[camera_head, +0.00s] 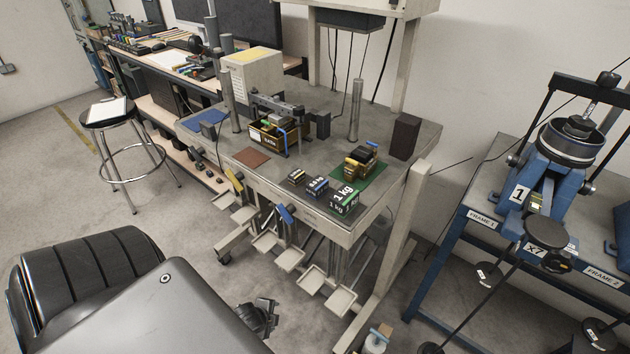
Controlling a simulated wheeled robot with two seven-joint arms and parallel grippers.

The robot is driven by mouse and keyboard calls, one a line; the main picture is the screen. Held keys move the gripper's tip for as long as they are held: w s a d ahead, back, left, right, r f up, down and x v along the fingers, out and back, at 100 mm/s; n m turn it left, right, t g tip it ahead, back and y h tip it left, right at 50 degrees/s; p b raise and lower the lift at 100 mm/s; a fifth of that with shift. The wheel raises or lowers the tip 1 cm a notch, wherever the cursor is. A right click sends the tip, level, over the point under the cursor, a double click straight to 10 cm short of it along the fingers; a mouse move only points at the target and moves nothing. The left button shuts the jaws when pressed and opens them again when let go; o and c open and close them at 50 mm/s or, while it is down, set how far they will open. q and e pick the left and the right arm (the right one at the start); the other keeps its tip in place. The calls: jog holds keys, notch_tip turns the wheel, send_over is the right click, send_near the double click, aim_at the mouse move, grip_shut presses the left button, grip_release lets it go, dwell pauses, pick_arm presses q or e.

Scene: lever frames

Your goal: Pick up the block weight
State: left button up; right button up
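Block weights stand in a row on the grey bench (320,228) near its front edge. The largest block weight (342,200) is dark with a green band and reads "1 kg". A smaller block weight (317,186) with a blue band stands to its left, and the smallest block (296,177) is left of that. My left arm fills the lower left. A dark piece that looks like my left gripper (263,316) shows past its edge, low in front of the bench and apart from the blocks. Its fingers are not clear. My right gripper is not in view.
A green mat (378,179) behind the blocks bears a brass-and-black device (360,161). A brass-and-black apparatus (268,138) stands farther left, near a brown mat (252,158). Pedals (340,300) stick out below the bench. A stool (106,112) stands left; blue frames (540,190) stand right.

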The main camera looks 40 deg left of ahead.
pick_arm(q)
jog(key=w+a+r+m+t+p, duration=0.1)
jog(key=w+r+m, duration=0.2)
jog(key=r, duration=0.6)
jog(key=w+a+r+m+t+p, duration=0.1)
jog(key=w+r+m, duration=0.25)
jog(key=r, duration=0.55)
jog(key=m+t+h+p, duration=0.15)
jog(key=m+t, duration=0.45)
jog(key=m, duration=1.1)
send_near(310, 187)
jog(key=w, duration=0.2)
jog(key=w+f+b, duration=0.1)
jog(key=b, duration=0.2)
jog(key=w+f+b, duration=0.1)
jog(key=w+b, duration=0.1)
jog(key=shift+w+d+f+b, duration=0.15)
jog(key=shift+w+f+b, duration=0.1)
jog(key=shift+f+b, duration=0.15)
jog(key=shift+w+b, duration=0.65)
jog(key=shift+w, duration=0.05)
